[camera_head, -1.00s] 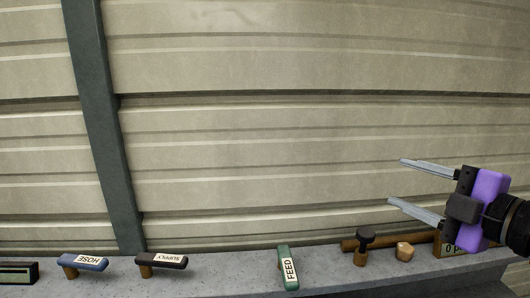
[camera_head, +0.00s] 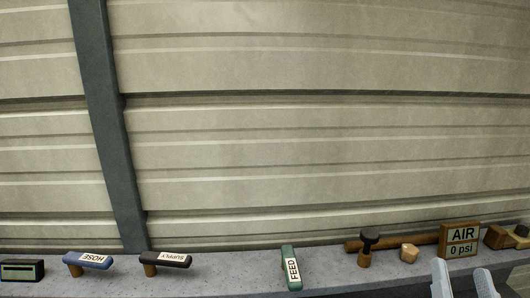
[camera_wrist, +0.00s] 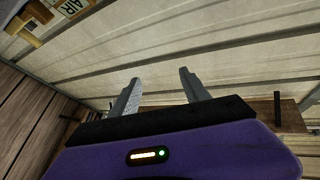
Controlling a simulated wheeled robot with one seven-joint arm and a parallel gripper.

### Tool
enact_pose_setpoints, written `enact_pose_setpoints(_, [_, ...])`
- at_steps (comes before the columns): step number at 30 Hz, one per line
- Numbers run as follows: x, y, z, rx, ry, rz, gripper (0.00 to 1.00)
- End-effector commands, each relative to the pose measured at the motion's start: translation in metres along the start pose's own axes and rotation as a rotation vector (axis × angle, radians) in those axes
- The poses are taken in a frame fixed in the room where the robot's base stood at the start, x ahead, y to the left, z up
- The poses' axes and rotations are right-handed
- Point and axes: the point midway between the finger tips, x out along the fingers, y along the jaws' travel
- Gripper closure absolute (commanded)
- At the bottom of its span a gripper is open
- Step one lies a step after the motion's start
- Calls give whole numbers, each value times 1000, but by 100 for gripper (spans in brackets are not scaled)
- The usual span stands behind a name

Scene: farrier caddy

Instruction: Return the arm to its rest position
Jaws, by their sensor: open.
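My gripper (camera_head: 463,281) shows at the lower right edge of the head view, only its two grey fingers in sight. The fingers stand apart with nothing between them. In the wrist view my gripper (camera_wrist: 160,92) has both fingers spread and empty, pointing toward the ribbed metal wall. The rest of my arm is out of the head view.
A grey ledge (camera_head: 225,275) runs along the wall. On it stand a blue HOSE handle (camera_head: 88,260), a black SUPPLY handle (camera_head: 166,260), a green FEED handle (camera_head: 291,268), a dark-topped knob (camera_head: 369,241), a wooden piece (camera_head: 410,252) and an AIR gauge (camera_head: 460,240) reading 0 psi.

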Motion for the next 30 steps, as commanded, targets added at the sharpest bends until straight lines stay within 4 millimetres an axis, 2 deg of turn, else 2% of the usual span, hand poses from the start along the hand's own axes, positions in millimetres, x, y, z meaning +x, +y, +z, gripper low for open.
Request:
enact_pose_setpoints(1, [-21, 0, 11, 17, -30, 16, 46])
enact_pose_setpoints(6, [-82, 2, 34, 36, -112, 47, 46])
enact_pose_setpoints(14, [-181, 1, 58, -25, -290, 10, 46])
enact_pose_setpoints(21, [-275, 5, 73, -141, -526, -106, 46])
enact_pose_setpoints(25, [-316, 10, 77, -175, -639, -169, 46])
enact_pose_setpoints(30, [-346, 9, 78, -186, -722, -235, 46])
